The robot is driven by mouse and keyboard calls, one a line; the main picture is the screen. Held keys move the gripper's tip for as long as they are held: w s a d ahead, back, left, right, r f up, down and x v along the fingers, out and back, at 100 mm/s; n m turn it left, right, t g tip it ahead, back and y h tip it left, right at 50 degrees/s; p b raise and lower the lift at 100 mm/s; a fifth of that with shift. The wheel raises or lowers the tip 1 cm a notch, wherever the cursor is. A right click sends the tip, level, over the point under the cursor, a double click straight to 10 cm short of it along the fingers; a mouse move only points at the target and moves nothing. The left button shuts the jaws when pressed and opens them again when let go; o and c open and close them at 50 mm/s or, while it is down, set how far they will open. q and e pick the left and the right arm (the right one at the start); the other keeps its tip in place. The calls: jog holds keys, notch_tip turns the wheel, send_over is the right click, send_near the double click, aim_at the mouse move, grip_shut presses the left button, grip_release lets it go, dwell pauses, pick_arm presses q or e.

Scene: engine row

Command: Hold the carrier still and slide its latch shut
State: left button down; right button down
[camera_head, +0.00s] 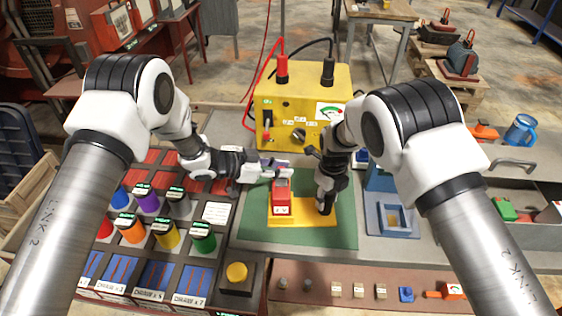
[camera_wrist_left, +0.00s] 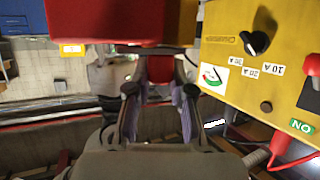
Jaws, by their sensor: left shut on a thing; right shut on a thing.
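The yellow carrier (camera_head: 290,219) lies flat on a green mat (camera_head: 255,233) in the middle of the bench. A red block with a small white label (camera_head: 281,205) stands on its left half. My left gripper (camera_head: 277,172) is shut at the top of this red block; in the left wrist view a narrow red piece (camera_wrist_left: 160,68) shows between its fingers (camera_wrist_left: 161,100). My right gripper (camera_head: 325,204) points down and is shut at the carrier's right side; its fingers hide what they hold. I cannot tell which part is the latch or how far it has slid.
A yellow meter box (camera_head: 303,105) with red and black leads stands close behind the carrier. Coloured cylinders (camera_head: 165,233) in a rack stand at left. A blue-grey fixture (camera_head: 391,216) stands at right. A front ledge (camera_head: 340,291) holds small parts.

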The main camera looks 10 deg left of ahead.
pick_arm(q)
jog(key=shift+s+f, duration=0.1)
jog(key=shift+s, duration=0.05)
pick_arm(e)
jog(key=shift+f, duration=0.15)
pick_arm(q)
jog(key=c, duration=1)
grip_release()
jog(key=shift+d, duration=0.1)
jog(key=shift+a, duration=0.3)
jog(key=v, duration=1.1)
jog(key=shift+s+a+r, duration=0.2)
jog(key=shift+r, duration=0.1)
